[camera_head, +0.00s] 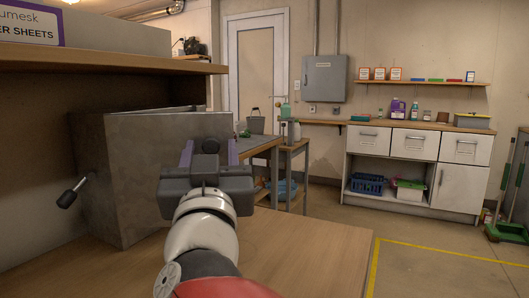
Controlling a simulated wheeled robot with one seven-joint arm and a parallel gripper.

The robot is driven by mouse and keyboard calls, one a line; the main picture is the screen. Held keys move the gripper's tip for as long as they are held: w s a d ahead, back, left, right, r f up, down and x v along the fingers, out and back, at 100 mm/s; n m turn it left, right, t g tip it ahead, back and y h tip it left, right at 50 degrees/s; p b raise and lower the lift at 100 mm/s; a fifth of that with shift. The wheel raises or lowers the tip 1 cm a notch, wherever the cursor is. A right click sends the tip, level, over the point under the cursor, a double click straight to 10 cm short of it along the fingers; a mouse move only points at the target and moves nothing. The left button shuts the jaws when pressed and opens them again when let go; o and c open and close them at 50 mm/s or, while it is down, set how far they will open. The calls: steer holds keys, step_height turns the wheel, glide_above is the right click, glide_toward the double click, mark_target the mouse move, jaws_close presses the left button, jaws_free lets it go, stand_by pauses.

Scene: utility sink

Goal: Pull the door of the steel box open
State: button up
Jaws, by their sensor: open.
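The grey steel box (140,160) stands on the wooden worktop at the left, under a shelf. Its broad grey side faces me, and a narrower face turns to the left. A black-knobbed lever handle (72,192) sticks out from that left face. I cannot tell for sure how far the door stands open. My gripper (209,152) is in front of the box's right end, pointing away from me. Its two purple-lined fingers are apart, with nothing seen between them. It is well to the right of the handle and hides part of the box.
A wooden shelf (110,62) with a labelled box overhangs the steel box. The wooden worktop (310,250) is bare at the right front. Beyond are a small table (294,150) with bottles, a white cabinet (410,165), and open floor with a yellow line.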

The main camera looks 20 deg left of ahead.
steer(key=b+v, duration=0.1)
steer(key=v, duration=0.6)
steer(key=shift+s, duration=0.2)
steer(key=shift+d+f, duration=0.1)
steer(key=shift+d, duration=0.05)
steer(key=shift+c, duration=0.3)
